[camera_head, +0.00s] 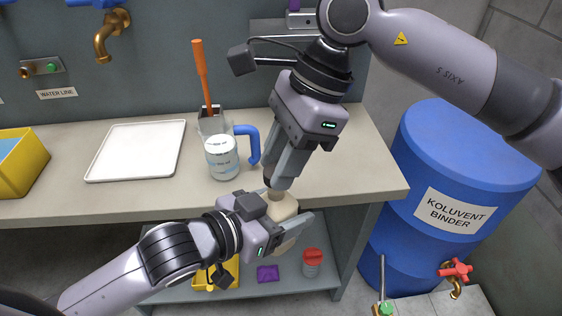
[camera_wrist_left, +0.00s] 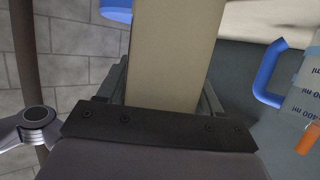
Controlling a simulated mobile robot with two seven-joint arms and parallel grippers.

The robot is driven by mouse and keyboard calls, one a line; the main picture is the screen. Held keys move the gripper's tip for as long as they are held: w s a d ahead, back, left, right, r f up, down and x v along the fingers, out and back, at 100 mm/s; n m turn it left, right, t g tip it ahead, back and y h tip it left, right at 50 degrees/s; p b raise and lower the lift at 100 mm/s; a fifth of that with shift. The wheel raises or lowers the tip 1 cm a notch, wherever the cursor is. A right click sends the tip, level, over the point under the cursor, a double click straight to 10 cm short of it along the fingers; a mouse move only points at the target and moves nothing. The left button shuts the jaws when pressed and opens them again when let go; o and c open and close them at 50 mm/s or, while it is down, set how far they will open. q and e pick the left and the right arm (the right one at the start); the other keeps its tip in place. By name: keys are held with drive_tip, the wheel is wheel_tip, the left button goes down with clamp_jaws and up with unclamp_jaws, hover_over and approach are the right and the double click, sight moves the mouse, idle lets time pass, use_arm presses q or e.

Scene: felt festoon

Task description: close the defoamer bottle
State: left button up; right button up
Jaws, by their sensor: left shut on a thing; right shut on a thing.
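The beige defoamer bottle (camera_head: 286,208) is in front of the counter's front edge in the head view, partly hidden by my grippers. My left gripper (camera_head: 284,228) is shut around its body. In the left wrist view the bottle (camera_wrist_left: 172,50) fills the space between the fingers. My right gripper (camera_head: 278,178) comes down from above, shut at the top of the bottle on a small dark cap (camera_head: 268,183), mostly hidden by the fingers. I cannot tell whether the cap is seated or threaded on the neck.
A measuring jug (camera_head: 221,158) with a blue handle and orange stirrer stands on the counter, beside a white tray (camera_head: 136,150) and a yellow bin (camera_head: 30,165). A blue barrel (camera_head: 455,150) stands right. A red-lidded jar (camera_head: 312,262) and purple item (camera_head: 267,274) sit on the shelf below.

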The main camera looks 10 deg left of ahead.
drive_tip(key=shift+f, duration=0.9)
drive_tip(key=shift+f, duration=0.55)
drive_tip(key=o, duration=1)
drive_tip(key=shift+r, duration=2.3)
drive_tip(key=shift+c, duration=0.4)
